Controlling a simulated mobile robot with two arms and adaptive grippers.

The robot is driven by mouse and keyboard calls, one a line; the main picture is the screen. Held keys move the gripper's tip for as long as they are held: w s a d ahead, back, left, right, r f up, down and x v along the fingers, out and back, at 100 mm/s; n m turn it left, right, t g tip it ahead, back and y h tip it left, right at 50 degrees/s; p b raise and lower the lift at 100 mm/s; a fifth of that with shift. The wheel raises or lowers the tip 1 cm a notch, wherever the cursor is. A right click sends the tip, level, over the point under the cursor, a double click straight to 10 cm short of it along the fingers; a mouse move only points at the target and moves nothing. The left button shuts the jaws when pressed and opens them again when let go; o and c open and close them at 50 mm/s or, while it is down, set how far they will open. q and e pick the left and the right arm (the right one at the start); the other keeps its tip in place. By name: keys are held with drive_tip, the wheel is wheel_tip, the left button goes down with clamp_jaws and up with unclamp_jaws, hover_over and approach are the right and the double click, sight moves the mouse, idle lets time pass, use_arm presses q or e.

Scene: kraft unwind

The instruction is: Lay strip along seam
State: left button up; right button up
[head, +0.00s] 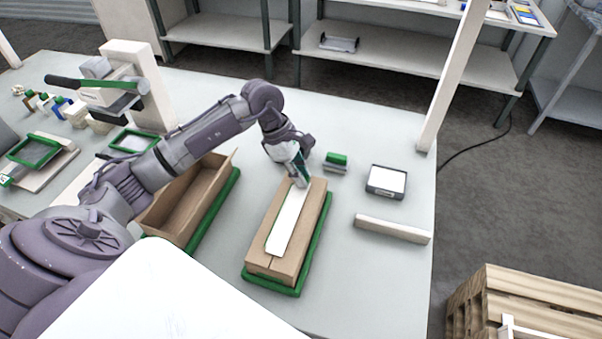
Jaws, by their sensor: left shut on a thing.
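A closed cardboard box (306,231) sits on a green-edged base (301,290) on the table. A long white strip (285,228) lies along the top of the box, lengthwise over its middle, and covers much of the seam. My left gripper (299,180) is at the far end of the box top and is shut on the far end of the strip. Its fingertips are small in the view and partly hide that end. Whether the whole strip touches the cardboard cannot be told. My right gripper does not show.
An open cardboard box (212,190) stands on the left under my left arm. A green-topped block (336,161), a dark-edged white tray (386,181) and a pale bar (392,229) lie to the right. A white post (455,80) rises at the table's right edge.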

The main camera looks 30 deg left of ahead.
use_arm(q)
drive_tip(key=shift+f+b, duration=0.2)
drive_tip(key=shift+b, duration=0.2)
idle(0.9)
drive_tip(key=o, duration=0.8)
drive_tip(key=shift+o, duration=0.2)
drive_tip(key=shift+r, duration=0.1)
drive_tip(key=v, duration=1.1)
drive_tip(key=shift+a+r, duration=0.3)
drive_tip(key=shift+r, duration=0.05)
drive_tip(key=shift+s, duration=0.1)
